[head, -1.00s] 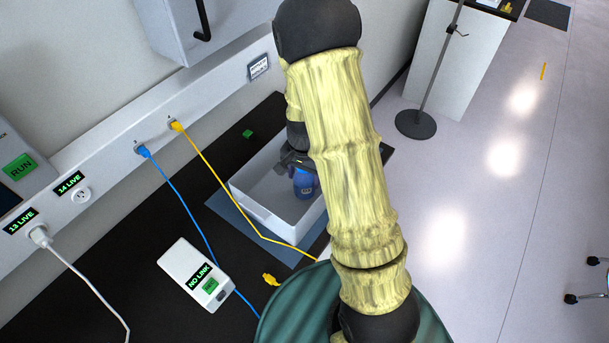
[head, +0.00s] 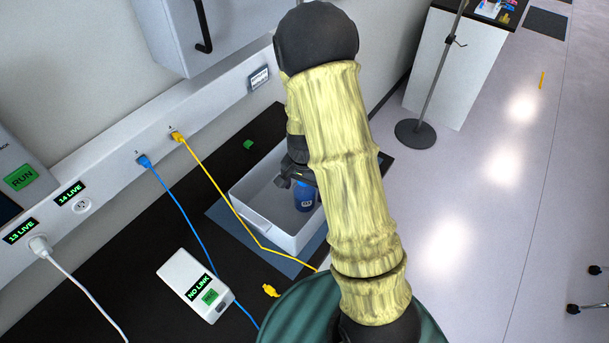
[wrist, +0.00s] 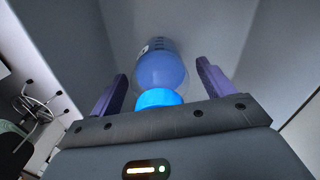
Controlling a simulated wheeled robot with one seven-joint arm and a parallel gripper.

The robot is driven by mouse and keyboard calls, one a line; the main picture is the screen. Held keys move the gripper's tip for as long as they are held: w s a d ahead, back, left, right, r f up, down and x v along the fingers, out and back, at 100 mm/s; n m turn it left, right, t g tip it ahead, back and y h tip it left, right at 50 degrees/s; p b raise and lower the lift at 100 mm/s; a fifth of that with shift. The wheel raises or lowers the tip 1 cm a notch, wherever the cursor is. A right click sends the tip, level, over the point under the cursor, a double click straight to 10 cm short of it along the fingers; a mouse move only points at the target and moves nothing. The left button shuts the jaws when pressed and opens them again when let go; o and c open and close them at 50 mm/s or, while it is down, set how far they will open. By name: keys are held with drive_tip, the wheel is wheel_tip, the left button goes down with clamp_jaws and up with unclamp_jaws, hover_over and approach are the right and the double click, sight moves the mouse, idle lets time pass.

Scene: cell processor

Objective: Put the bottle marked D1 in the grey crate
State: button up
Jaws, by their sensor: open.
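A blue bottle (head: 305,197) with a bright blue cap stands inside the grey crate (head: 290,241); its marking is too small to read. In the wrist view the bottle (wrist: 160,70) lies between and beyond my two fingers, with clear gaps at both sides. The crate's inner walls (wrist: 220,30) surround it. My gripper (wrist: 163,85) is open, and nothing is held. In the head view my gripper (head: 290,180) is over the crate just above the bottle, partly hidden by my arm.
The crate sits on a blue mat (head: 228,222) on the black bench. A yellow cable (head: 218,178) runs along the crate's near side. A blue cable (head: 185,210) and a white NO LINK box (head: 195,285) lie left of it. The wall rail (head: 120,165) stands behind.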

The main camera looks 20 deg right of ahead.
wheel_tip(320, 180, up, 12)
drive_tip(key=shift+b, duration=0.6)
drive_tip(key=s+a+r+n+t, duration=0.1)
drive_tip(key=s+r+n+t, duration=0.1)
drive_tip(key=s+n, duration=0.6)
drive_tip(key=s, duration=0.3)
drive_tip(key=shift+s+a+n+t, duration=0.25)
drive_tip(key=shift+s+n+t, duration=0.05)
drive_tip(key=shift+s+n, duration=0.1)
idle(0.7)
